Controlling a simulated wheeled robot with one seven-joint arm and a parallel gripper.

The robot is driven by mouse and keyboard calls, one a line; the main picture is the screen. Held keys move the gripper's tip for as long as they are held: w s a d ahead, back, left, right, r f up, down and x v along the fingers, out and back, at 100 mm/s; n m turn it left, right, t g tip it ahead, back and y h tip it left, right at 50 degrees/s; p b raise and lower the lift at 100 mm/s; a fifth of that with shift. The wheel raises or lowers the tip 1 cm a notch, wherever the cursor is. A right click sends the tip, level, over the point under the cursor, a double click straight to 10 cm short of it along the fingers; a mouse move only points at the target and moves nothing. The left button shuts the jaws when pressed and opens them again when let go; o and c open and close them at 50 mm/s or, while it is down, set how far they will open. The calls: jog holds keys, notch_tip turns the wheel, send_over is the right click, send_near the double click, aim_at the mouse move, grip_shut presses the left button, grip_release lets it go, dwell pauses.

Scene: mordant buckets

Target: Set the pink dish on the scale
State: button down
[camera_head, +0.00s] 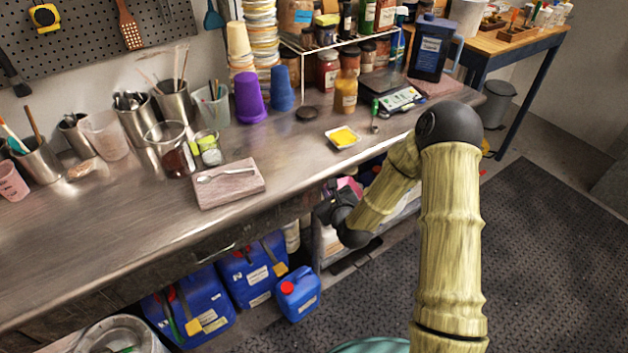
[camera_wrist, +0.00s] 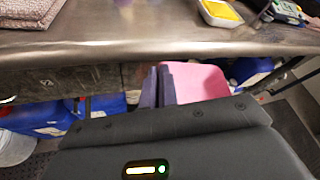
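The pink dish (camera_wrist: 203,82) shows in the wrist view just right of my two dark fingers (camera_wrist: 160,86), which are close together. Its left wall appears pinched between them, one finger inside and one outside. In the head view a bit of the pink dish (camera_head: 350,184) shows beside my gripper (camera_head: 332,205), in front of the bench edge and below the bench top; my wrist hides most of it. The scale (camera_head: 398,102) stands at the bench's right part, with a dark platform and a pale green front panel. Its platform looks empty.
Blue canisters (camera_head: 250,272) stand below the bench.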

jog(key=s+d+f+m+h, duration=0.3)
jog(key=s+d+f, duration=0.3)
jog(key=d, duration=0.5)
notch_tip(320, 180, down, 3)
jog(key=shift+s+d+r+t+h, duration=0.1)
jog(key=shift+s+d+t+h, duration=0.1)
jog(key=shift+s+t+h, duration=0.15)
jog(key=shift+d, duration=0.2)
